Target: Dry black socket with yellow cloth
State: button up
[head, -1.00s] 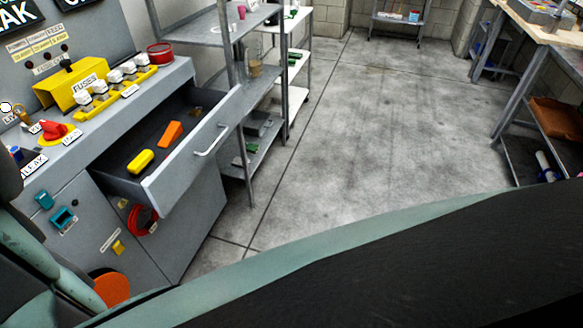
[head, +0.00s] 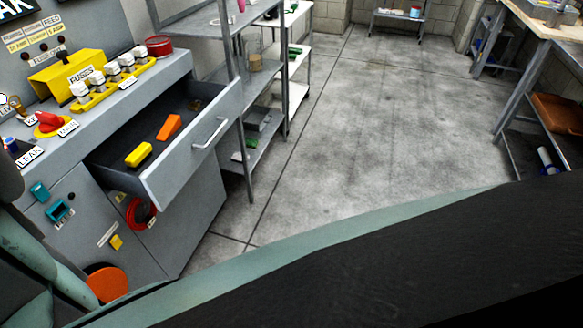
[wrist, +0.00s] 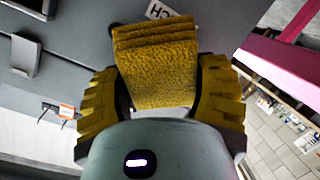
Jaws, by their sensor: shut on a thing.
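In the wrist view, my gripper (wrist: 158,78) has its two yellow ridged fingers shut on a folded yellow cloth (wrist: 155,50). The cloth is in front of a grey panel and covers part of a white label. A dark round shape (wrist: 122,31) shows partly at the cloth's upper left edge; I cannot tell whether it is the black socket. In the head view, a small dark round spot (head: 71,196) is on the grey cabinet front near two teal fittings; its kind is unclear. My gripper and the cloth do not show in the head view.
The grey drawer (head: 186,150) stands open, with a yellow block (head: 138,154) and an orange block (head: 168,127) inside. A metal shelf rack (head: 262,125) stands beside the cabinet. A workbench (head: 545,35) is at the right. The concrete floor (head: 380,110) between them is clear.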

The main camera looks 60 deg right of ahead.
jog(key=shift+w, duration=0.45)
jog(key=shift+s+a, duration=0.1)
jog(key=shift+s, duration=0.05)
dwell(2.6)
jog(key=shift+s, duration=0.5)
jog(key=f+p+v, duration=0.1)
jog(key=p+v, duration=0.2)
jog(key=v, duration=0.4)
jog(key=shift+s+d+f, duration=0.25)
jog(key=shift+s+d, duration=0.05)
jog(key=shift+s, duration=0.2)
jog(key=w+d+r+m+h+p, duration=0.1)
jog(key=w+d+r+p, duration=0.35)
jog(key=r, duration=0.65)
jog(key=w+d+r+m+h+p, duration=0.15)
jog(key=d+r+p, duration=0.45)
jog(key=r, duration=0.6)
jog(key=w+d+r+m+h+p, duration=0.15)
jog(key=d+r+p, duration=0.25)
jog(key=d+r, duration=0.5)
jog(key=s+a+r+p, duration=0.1)
jog(key=s+r+p, duration=0.2)
jog(key=r+p, duration=1.5)
jog(key=s+a+r+p, duration=0.1)
jog(key=s+r+p, duration=0.2)
jog(key=r+p, duration=1.5)
jog(key=shift+s+r+n+t+p, duration=0.3)
jog(key=shift+s+n+p, duration=0.1)
jog(key=shift+p, duration=0.25)
